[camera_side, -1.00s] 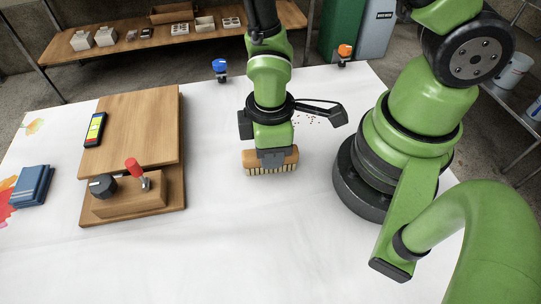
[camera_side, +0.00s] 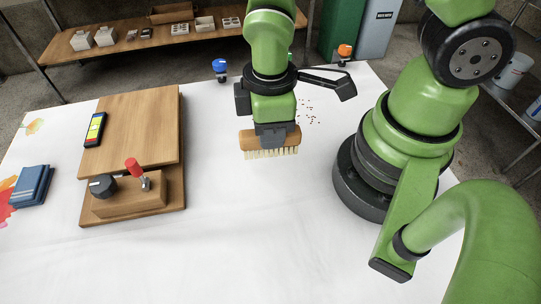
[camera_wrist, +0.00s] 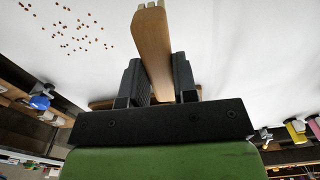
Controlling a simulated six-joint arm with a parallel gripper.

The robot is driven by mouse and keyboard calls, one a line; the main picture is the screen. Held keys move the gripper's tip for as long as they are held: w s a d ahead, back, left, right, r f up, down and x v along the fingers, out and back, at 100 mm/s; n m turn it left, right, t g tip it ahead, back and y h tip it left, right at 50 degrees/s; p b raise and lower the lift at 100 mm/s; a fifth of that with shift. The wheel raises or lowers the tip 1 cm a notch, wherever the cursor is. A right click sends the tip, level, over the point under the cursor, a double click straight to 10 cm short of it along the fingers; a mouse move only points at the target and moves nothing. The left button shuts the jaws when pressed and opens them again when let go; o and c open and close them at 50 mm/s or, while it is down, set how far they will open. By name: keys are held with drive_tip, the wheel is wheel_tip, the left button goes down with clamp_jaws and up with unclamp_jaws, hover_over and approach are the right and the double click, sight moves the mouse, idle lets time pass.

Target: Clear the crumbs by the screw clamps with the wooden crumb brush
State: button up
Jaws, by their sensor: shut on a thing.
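My gripper (camera_side: 270,128) is shut on the wooden crumb brush (camera_side: 254,141), which has pale bristles pointing down. In the wrist view my gripper (camera_wrist: 153,78) has a finger on each side of the brush's wooden body (camera_wrist: 152,42). I cannot tell whether the bristles touch the cloth. Dark crumbs (camera_side: 310,112) lie scattered on the white cloth to the right of my gripper, and brown crumbs (camera_wrist: 75,35) show at upper left in the wrist view. A blue screw clamp (camera_side: 220,70) and an orange screw clamp (camera_side: 344,53) sit at the table's far edge.
A wooden board (camera_side: 130,125) at left bears a phone-like device (camera_side: 95,130) and a block with a red-handled lever (camera_side: 134,166). The front middle of the white-covered table (camera_side: 270,230) is clear.

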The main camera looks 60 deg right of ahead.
drive_tip(key=shift+w, duration=0.1)
drive_tip(key=w+d+r+m, duration=0.55)
drive_tip(key=w+m, duration=0.35)
drive_tip(key=m, duration=0.3)
drive_tip(key=shift+s+d+f, duration=0.1)
drive_tip(key=shift+d+f, duration=0.05)
drive_tip(key=shift+f, duration=1.2)
drive_tip(key=shift+d+f, duration=0.15)
drive_tip(key=shift+f, duration=1.2)
drive_tip(key=shift+m, duration=0.3)
